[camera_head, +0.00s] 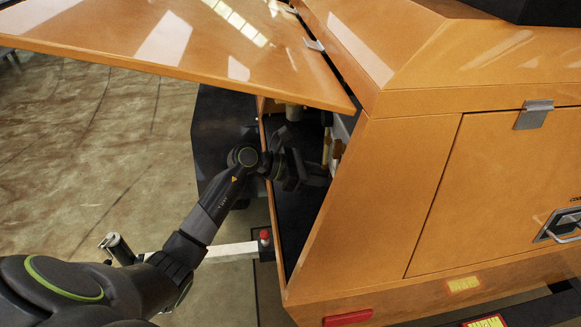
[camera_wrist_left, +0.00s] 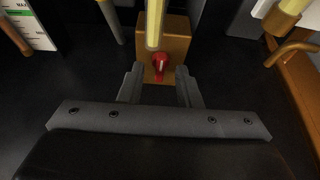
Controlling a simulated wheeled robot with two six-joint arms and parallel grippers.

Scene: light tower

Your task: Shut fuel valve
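The fuel valve has a red handle (camera_wrist_left: 159,66) and sits at the foot of a yellow pipe (camera_wrist_left: 154,22), in front of an orange block (camera_wrist_left: 178,42), in the left wrist view. My left gripper (camera_wrist_left: 160,88) is open, its two fingers apart on either side of the space just below the red handle. I cannot tell whether they touch it. In the head view my left arm reaches into the open compartment, and the left gripper (camera_head: 318,174) is partly hidden in its shadow. The valve is not clear in that view. My right gripper is not in view.
The raised orange door (camera_head: 190,40) hangs over my left arm. The slanted orange wall (camera_head: 345,210) borders the opening on the right.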

